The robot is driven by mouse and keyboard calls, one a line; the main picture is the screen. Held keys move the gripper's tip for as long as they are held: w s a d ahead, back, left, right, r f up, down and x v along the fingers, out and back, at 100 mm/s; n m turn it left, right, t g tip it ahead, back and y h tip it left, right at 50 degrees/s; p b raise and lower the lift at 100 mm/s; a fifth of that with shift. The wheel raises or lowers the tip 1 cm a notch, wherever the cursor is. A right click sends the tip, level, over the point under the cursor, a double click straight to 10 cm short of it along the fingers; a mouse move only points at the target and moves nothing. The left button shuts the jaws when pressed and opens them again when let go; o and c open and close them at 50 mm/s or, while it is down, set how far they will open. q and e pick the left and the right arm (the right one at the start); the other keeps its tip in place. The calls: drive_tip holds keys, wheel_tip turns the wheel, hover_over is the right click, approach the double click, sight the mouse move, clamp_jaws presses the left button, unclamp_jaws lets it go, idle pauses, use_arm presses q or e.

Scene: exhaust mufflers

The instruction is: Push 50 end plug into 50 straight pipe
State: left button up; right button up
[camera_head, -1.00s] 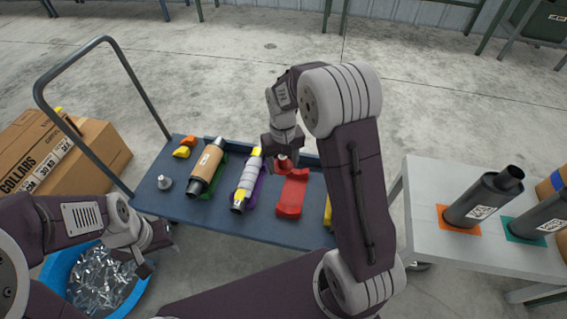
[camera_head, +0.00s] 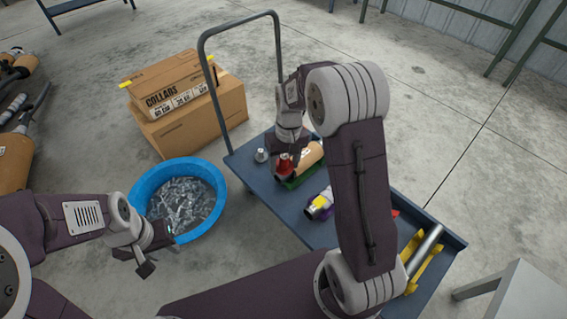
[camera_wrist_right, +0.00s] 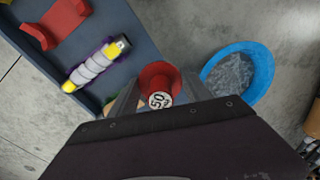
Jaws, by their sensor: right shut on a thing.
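My right gripper (camera_head: 284,158) is shut on the red end plug (camera_head: 284,169). In the right wrist view the plug (camera_wrist_right: 158,80) is a red cup with a white "50" label, between the fingers. In the head view it overlaps the near end of a tan-wrapped pipe (camera_head: 311,154) in a green cradle; I cannot tell if they touch. A grey pipe with yellow bands (camera_wrist_right: 96,64) lies in a purple cradle. A bare silver pipe (camera_head: 426,249) lies in a yellow cradle. No pipe's size label is readable. My left gripper (camera_head: 158,254) is open and empty.
A blue cart (camera_head: 290,217) with a tall handle carries the pipes, a small grey part (camera_head: 261,156) and a red cradle (camera_wrist_right: 60,24). A blue tub (camera_head: 216,178) of metal pieces and cardboard boxes (camera_head: 192,112) stand left. A grey table corner (camera_head: 505,296) is lower right.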

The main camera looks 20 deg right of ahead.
drive_tip(key=n, duration=0.1)
drive_tip(key=s+d+n+y, duration=0.1)
drive_tip(key=shift+s+n+y, duration=0.25)
drive_tip(key=shift+n+y, duration=0.05)
drive_tip(key=shift+n, duration=0.1)
drive_tip(key=s+d+f+n+g+h+b, duration=0.3)
drive_tip(key=s+d+f+n+g+h, duration=0.1)
drive_tip(key=n, duration=0.7)
drive_tip(key=s+d+f+n+g+h+b, duration=0.3)
drive_tip(key=d+f+n+g+h+b, duration=0.1)
drive_tip(key=n, duration=0.8)
drive_tip(key=a+f+n+t+h+b, duration=0.5)
drive_tip(key=f+n+t+b, duration=0.2)
drive_tip(key=f, duration=0.4)
drive_tip(key=a+f+n+t+h+b, duration=0.5)
drive_tip(key=f+n+t+h+b, duration=0.1)
drive_tip(key=f, duration=0.6)
drive_tip(key=n+t+b, duration=0.1)
drive_tip(key=n, duration=0.1)
drive_tip(key=shift+s+a+n+t, duration=0.2)
drive_tip(key=shift+n+t, duration=0.1)
drive_tip(key=shift+t, duration=0.1)
drive_tip(key=shift+f, duration=0.1)
